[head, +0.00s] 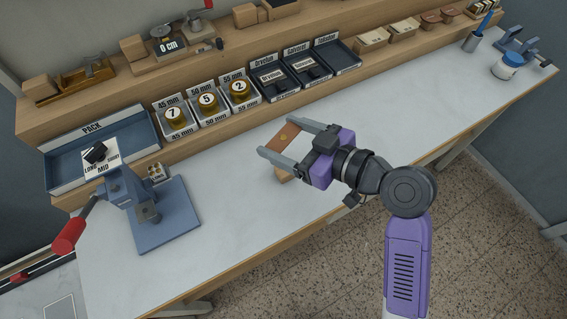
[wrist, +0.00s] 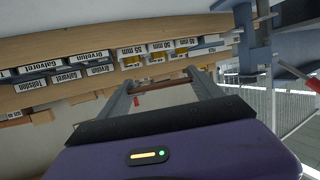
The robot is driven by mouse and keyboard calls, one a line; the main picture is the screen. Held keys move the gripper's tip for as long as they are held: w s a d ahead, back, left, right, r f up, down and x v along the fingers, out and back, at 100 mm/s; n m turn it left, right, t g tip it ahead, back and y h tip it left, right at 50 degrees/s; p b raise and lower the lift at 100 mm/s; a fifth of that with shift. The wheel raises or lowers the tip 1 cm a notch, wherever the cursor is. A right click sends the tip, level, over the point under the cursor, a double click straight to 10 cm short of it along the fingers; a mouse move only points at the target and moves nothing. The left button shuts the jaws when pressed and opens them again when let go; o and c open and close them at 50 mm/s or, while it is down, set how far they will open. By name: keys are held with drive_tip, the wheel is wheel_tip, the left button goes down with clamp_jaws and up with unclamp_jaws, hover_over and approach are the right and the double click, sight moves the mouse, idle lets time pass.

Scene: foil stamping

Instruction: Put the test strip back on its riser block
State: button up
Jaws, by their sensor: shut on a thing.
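The test strip (head: 284,137) is a flat brown piece with a small gold round mark. My gripper (head: 278,136) is shut on it, one grey finger at each end, above the white worktop. The strip also shows as a thin brown bar between the fingertips in the wrist view (wrist: 160,86). A pale wooden block (head: 284,177), which looks like the riser block, shows below the lower finger in the head view. The finger and gripper hide most of it. The gap between strip and block cannot be told.
A blue-grey stamping press (head: 168,225) with a red-handled lever (head: 68,232) stands at left. Trays with gold rolls (head: 208,102) and dark Orvelun, Galvoret and Telisdon trays (head: 305,74) line the shelf behind.

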wheel_tip(320, 180, down, 12)
drive_tip(key=shift+r, duration=0.15)
idle(0.3)
drive_tip(key=o, duration=1.4)
drive_tip(key=shift+o, duration=0.2)
drive_tip(key=shift+r, duration=0.1)
drive_tip(key=b+v, duration=0.1)
drive_tip(key=v, duration=1.1)
drive_tip(key=shift+b, duration=0.35)
drive_tip(key=shift+d, duration=0.1)
